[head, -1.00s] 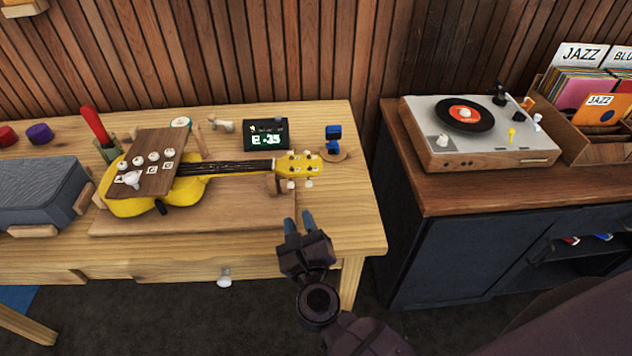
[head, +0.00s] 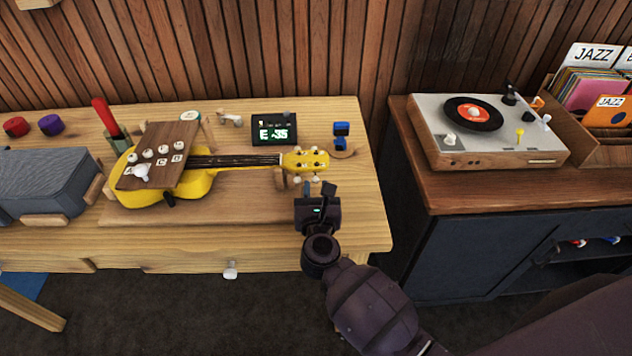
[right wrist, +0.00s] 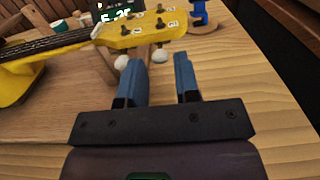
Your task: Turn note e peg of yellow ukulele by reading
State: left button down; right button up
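The yellow ukulele (head: 190,190) lies on a wooden board, its headstock (head: 305,161) pointing right. White tuning pegs stick out along the headstock's edges. In the right wrist view two near-side pegs show, a left peg (right wrist: 122,62) and a right peg (right wrist: 160,56); small letters on the headstock (right wrist: 145,28) are too blurred to read surely. A tuner (head: 274,130) behind the neck reads "E -35". My right gripper (head: 317,187) is open just in front of the headstock. In its wrist view its blue fingers (right wrist: 157,68) straddle the right peg, without visible contact. My left gripper is out of view.
A blue clip-like object (head: 341,135) stands behind the headstock. A grey case (head: 45,182) is at left. A record player (head: 490,130) sits on the right cabinet. The table's front right is clear.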

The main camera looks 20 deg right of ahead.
aim_at(316, 179)
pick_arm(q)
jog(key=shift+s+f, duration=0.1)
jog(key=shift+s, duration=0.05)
pick_arm(e)
jog(key=shift+x, duration=1.1)
jog(key=shift+c, duration=0.3)
